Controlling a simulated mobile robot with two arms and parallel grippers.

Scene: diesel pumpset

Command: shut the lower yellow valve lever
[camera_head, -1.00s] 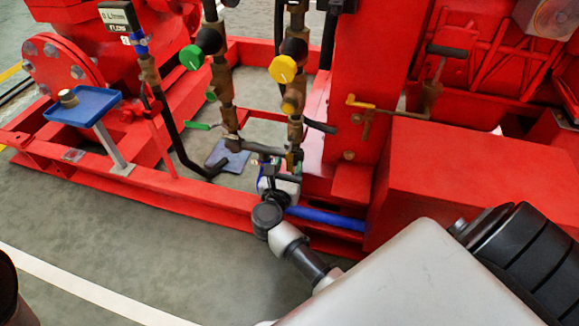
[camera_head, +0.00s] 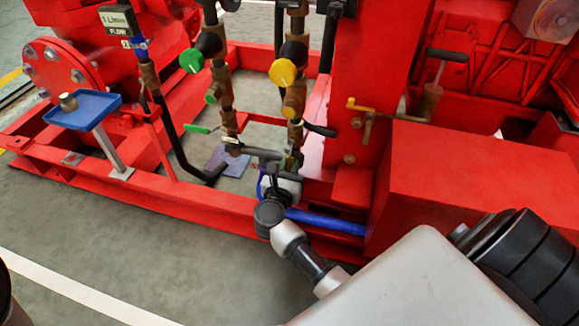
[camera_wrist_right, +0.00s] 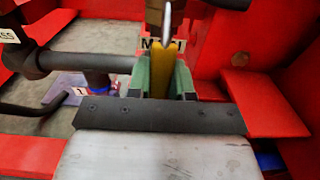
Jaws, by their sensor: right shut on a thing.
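The lower yellow valve lever (camera_wrist_right: 182,80) stands on edge in the right wrist view, running away from me toward a brass valve body (camera_wrist_right: 158,12). My right gripper (camera_wrist_right: 162,78) is shut on it, with a green finger pad on each side. In the head view my right gripper (camera_head: 283,186) is at the foot of the right-hand brass pipe, below the round yellow knob (camera_head: 283,72). The lever is mostly hidden there by the gripper and pipe. My left gripper is not in view.
A dark horizontal pipe (camera_wrist_right: 85,62) runs just left of the gripper. A green lever (camera_head: 197,129) and green knob (camera_head: 191,60) are on the left pipe. Red frame rails and a red box (camera_head: 470,180) surround the gripper.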

